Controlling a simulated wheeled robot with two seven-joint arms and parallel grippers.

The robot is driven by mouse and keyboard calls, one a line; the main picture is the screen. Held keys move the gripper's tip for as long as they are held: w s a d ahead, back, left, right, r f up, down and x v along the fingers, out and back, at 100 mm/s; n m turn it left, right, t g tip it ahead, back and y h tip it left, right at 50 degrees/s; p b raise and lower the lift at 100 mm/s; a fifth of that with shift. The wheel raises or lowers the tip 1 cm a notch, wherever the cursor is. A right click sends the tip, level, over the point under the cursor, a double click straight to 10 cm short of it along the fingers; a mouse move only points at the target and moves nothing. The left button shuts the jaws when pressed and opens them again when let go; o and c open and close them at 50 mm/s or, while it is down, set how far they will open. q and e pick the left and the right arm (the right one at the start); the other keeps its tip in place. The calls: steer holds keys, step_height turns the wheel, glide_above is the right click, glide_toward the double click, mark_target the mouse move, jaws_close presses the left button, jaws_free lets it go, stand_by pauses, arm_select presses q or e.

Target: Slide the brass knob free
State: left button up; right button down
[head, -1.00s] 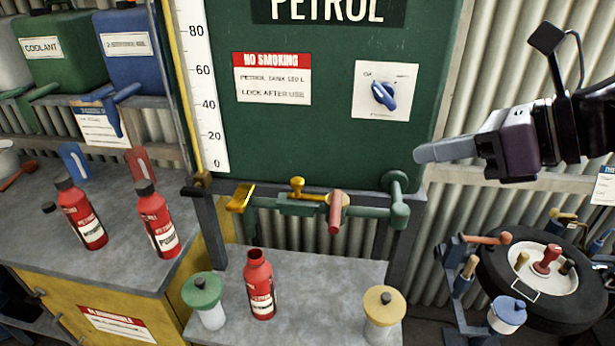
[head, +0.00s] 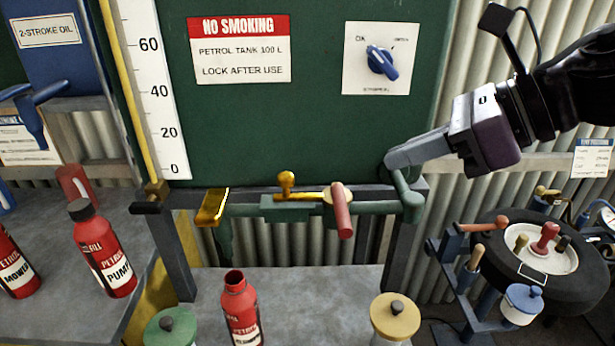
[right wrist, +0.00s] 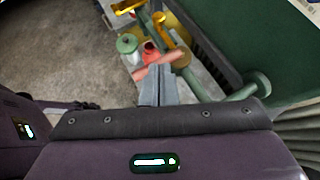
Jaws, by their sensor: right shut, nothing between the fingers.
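The brass knob (head: 286,181) stands upright on the green pipe fitting (head: 285,212) under the green petrol tank (head: 300,140). A brass bar (head: 312,195) runs from beside it toward a red lever handle (head: 342,212), which hangs down. My right gripper (head: 390,161) is shut and empty, to the right of the knob and a little higher, in front of the tank's lower right corner by the green pipe elbow. In the right wrist view its shut fingertips (right wrist: 157,72) overlap the red handle (right wrist: 158,66), with brass parts beyond. My left gripper is out of view.
A brass spout end (head: 212,207) is left of the knob. An open red bottle (head: 240,308) stands on the grey bench below, between green-lidded and yellow-lidded jars (head: 396,312). A blue rotary switch (head: 381,62) is above. A wheel stand (head: 480,280) is at right.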

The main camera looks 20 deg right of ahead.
steer(key=p, duration=0.9)
glide_toward(292, 176)
steer(key=x, duration=0.5)
steer(key=shift+s+f, duration=0.1)
steer(key=shift+f, duration=0.55)
steer(key=shift+w+a+f, duration=0.25)
steer(key=shift+w+a, duration=0.05)
steer(key=shift+a, duration=0.1)
steer(key=shift+w+a+r+p, duration=0.1)
steer(key=shift+a+p, duration=0.25)
steer(key=shift+a, duration=0.2)
steer(key=shift+w+a+r+p, duration=0.1)
steer(key=shift+w+a+p, duration=0.05)
steer(key=shift+a+p, duration=0.3)
steer(key=shift+w+a+f, duration=0.1)
steer(key=shift+a+f, duration=0.05)
steer(key=shift+a, duration=0.2)
